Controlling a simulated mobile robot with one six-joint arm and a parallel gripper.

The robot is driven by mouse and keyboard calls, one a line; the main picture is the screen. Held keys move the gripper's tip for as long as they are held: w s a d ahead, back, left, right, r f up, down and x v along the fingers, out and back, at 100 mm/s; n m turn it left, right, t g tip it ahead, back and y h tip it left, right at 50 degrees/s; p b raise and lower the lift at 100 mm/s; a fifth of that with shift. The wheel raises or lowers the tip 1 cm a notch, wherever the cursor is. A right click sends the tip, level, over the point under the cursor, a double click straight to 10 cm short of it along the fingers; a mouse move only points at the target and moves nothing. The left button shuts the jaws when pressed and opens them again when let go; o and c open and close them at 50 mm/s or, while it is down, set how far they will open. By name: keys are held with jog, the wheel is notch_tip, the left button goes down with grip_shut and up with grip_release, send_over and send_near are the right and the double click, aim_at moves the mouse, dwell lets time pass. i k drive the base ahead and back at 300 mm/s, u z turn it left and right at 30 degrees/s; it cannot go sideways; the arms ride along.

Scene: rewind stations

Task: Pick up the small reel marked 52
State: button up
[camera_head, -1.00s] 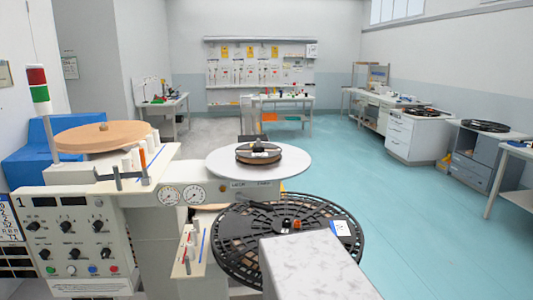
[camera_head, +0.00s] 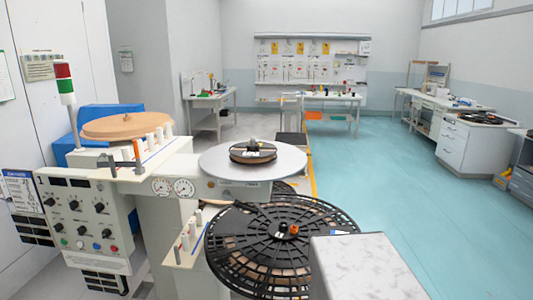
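A small dark reel (camera_head: 252,154) with a light tan edge sits on the round white plate (camera_head: 216,165) of the rewind machine, near the middle of the head view. A dark knob rises from its centre and a small pale label shows on it. The number on the label is too small to read, so I cannot tell whether it is 52. My gripper is not in view, and nothing is seen touching the reel.
A large black slotted reel (camera_head: 235,245) lies below and in front of the plate. A marbled white block (camera_head: 365,265) stands at its right. The control panel (camera_head: 85,220) and a wooden disc (camera_head: 127,126) are at left. Open teal floor (camera_head: 400,185) lies to the right.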

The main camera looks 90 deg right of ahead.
aim_at(242, 153)
jog(key=z, duration=0.15)
jog(key=k, duration=1.15)
jog(key=z, duration=0.25)
